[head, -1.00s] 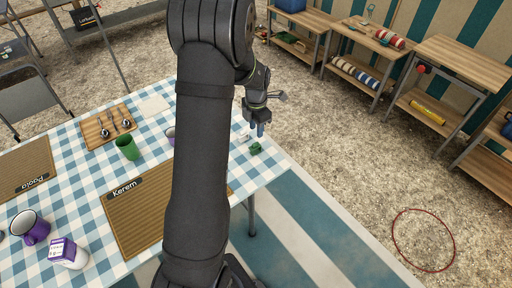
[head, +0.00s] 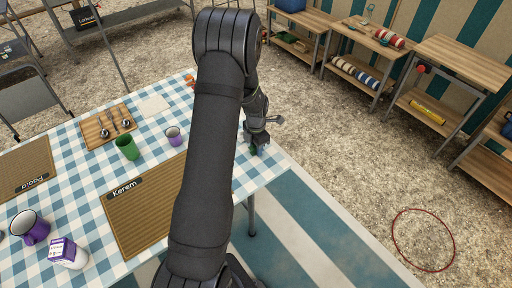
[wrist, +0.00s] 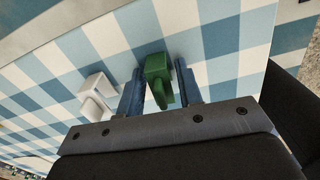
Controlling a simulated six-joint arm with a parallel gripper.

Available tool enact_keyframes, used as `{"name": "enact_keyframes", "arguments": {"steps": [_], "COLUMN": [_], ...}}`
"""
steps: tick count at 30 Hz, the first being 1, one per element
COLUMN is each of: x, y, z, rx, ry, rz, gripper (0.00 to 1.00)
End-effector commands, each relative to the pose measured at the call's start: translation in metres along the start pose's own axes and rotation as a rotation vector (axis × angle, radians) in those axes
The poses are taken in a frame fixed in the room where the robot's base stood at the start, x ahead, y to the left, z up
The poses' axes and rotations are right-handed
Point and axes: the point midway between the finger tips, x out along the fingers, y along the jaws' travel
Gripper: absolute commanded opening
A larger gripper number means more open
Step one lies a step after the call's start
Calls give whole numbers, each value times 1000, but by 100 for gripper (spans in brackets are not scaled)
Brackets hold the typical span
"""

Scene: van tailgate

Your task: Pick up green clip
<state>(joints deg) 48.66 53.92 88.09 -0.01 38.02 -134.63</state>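The green clip (wrist: 157,76) lies on the blue-and-white checked tablecloth near the table's right corner. In the wrist view it sits between the two blue fingers of my gripper (wrist: 160,86), with a small gap showing on each side. In the head view my gripper (head: 256,149) is low over the clip (head: 253,149), which is mostly hidden behind the fingers. The gripper is open around the clip. A white clip (wrist: 97,92) lies just left of the left finger in the wrist view.
The table edge is close to the gripper.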

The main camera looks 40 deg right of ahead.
Motion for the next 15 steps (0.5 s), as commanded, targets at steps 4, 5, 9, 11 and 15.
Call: {"name": "enact_keyframes", "arguments": {"steps": [4, 5, 9, 11, 15], "x": [0, 0, -1, -1, -1], "y": [0, 0, 0, 0, 0], "z": [0, 0, 0, 0, 0], "rx": [0, 0, 0, 0, 0], "ry": [0, 0, 0, 0, 0], "rz": [0, 0, 0, 0, 0], "gripper": [19, 13, 0, 0, 0]}}
